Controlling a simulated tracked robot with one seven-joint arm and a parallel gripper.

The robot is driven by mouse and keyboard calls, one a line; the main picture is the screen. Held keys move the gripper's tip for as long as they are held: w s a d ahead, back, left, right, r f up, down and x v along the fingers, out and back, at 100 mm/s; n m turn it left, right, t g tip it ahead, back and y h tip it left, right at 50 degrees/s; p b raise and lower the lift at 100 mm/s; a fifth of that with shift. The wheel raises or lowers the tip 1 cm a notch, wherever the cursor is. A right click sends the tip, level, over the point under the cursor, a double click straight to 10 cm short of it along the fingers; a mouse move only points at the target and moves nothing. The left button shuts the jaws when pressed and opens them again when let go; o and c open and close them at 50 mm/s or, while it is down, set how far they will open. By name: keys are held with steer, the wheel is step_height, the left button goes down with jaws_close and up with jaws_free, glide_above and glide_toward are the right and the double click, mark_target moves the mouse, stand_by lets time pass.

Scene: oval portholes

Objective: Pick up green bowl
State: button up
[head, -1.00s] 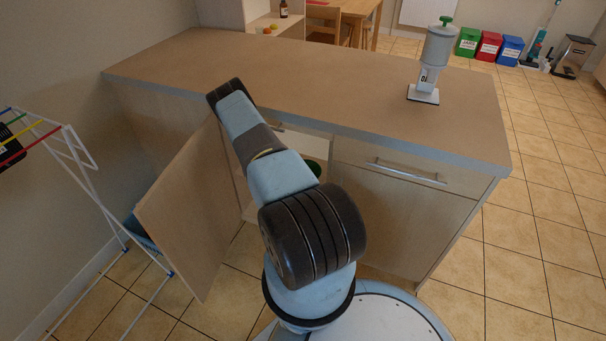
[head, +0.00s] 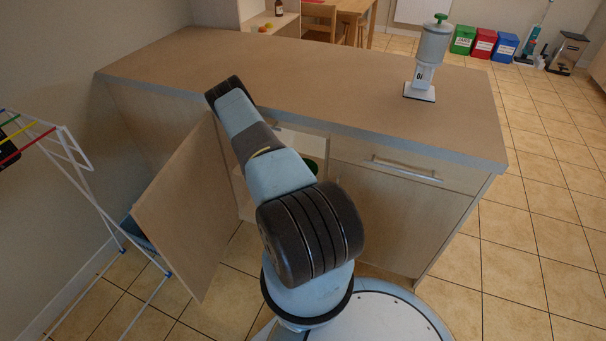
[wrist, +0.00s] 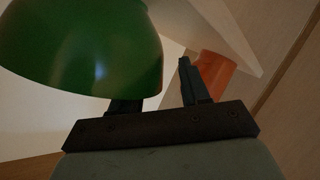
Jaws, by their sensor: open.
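The green bowl (wrist: 85,45) fills the upper left of the wrist view, its smooth outer side facing the camera. In the head view only a sliver of it (head: 313,166) shows inside the open cabinet, behind my arm. My gripper (wrist: 155,85) is open in the wrist view. The bowl covers the end of its left finger, and the right finger stands clear to the right of the bowl. Whether a finger touches the bowl, I cannot tell. The gripper is hidden in the head view.
An orange cylindrical object (wrist: 215,74) stands beyond the right finger, by a pale panel. The open cabinet door (head: 182,215) is left of my arm, under the countertop (head: 300,85). A drying rack (head: 85,185) stands farther left. Floor at right is clear.

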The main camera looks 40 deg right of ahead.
jaws_close()
stand_by(0.5)
